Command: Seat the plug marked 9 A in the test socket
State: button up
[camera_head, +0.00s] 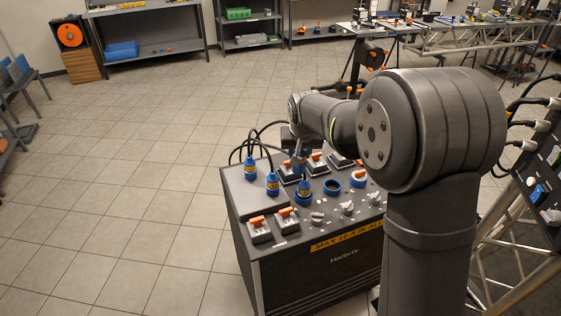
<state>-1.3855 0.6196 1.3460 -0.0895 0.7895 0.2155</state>
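A dark box (310,264) carries the plugs and sockets on its top panel. Two blue plugs with yellow bands, one (250,169) and another (272,183), stand upright at the panel's left with black cables behind. A third blue plug (304,187) stands in a blue round socket near the middle. The plug markings are too small to read, and I cannot tell which socket is the test socket. My gripper (299,163) is low over the panel's back middle, small and partly hidden; its fingers are unclear.
Orange-topped switches (257,223) and grey knobs (347,208) crowd the panel. A yellow strip reads "MAX 16 A IN ALL" (346,237). My arm hides the panel's right side. A truss frame (500,235) stands at right. The tiled floor at left is clear.

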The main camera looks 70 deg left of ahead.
jog(key=w+f+m+t+h, duration=0.1)
jog(key=w+f+m, duration=0.15)
jog(key=w, duration=1.45)
jog(key=w+f+m+t, duration=0.1)
jog(key=w+f+m, duration=0.15)
jog(key=w, duration=1.55)
jog(key=shift+s+d+f, duration=0.1)
jog(key=shift+d+f, duration=0.05)
jog(key=shift+f, duration=1.2)
jog(key=shift+s+d+f, duration=0.1)
jog(key=shift+d+f, duration=0.05)
jog(key=shift+f, duration=1.15)
jog(key=shift+f, duration=1.6)
jog(key=o, duration=1.7)
notch_tip(320, 180, up, 9)
